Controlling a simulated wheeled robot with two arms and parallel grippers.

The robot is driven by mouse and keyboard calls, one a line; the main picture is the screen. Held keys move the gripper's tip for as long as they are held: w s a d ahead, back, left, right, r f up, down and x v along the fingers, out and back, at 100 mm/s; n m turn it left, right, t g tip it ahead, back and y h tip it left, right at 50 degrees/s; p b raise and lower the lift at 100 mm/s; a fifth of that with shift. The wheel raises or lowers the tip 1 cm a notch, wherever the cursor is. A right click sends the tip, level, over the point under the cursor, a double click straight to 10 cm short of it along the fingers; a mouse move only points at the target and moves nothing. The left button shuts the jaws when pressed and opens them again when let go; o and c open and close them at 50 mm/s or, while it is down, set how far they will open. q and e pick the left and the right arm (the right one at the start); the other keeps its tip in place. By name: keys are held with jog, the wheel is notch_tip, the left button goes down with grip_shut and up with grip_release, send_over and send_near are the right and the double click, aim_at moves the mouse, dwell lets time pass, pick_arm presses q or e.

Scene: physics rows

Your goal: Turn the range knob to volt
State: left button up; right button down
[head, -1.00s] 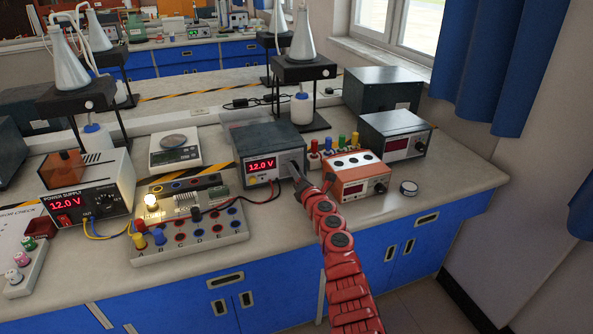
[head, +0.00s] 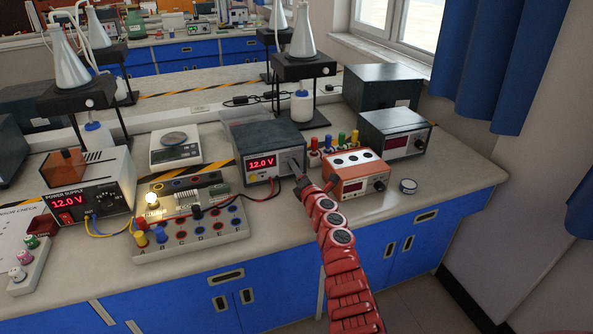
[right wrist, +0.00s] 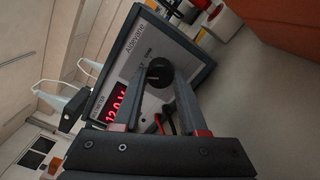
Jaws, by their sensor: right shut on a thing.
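The meter (head: 265,148) is a dark grey box with a light front panel and a red display reading 12.0 V. It stands in the middle of the bench. Its black round range knob (right wrist: 160,73) shows in the right wrist view, between the two fingertips. My right gripper (head: 297,168) reaches the right side of the meter's front and is shut on the knob. The knob is mostly hidden in the head view. My left gripper is not in view.
A circuit board with a lit bulb (head: 190,226) lies left of the meter, with red and black leads running to it. An orange-fronted instrument (head: 358,180) stands close right of my gripper. A power supply (head: 92,190) is at the left. The bench front right is mostly clear.

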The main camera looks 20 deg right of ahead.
jog(key=shift+c, duration=2.2)
grip_release()
jog(key=shift+s+p, duration=0.45)
jog(key=shift+s, duration=0.05)
jog(key=s+p, duration=0.3)
jog(key=s, duration=0.5)
jog(key=shift+d+p, duration=0.15)
jog(key=shift+p, duration=0.15)
jog(key=s, duration=0.7)
jog(key=shift+s+d+p, duration=0.1)
jog(key=shift+d+p, duration=0.1)
jog(key=shift+p, duration=0.2)
jog(key=shift+s, duration=0.65)
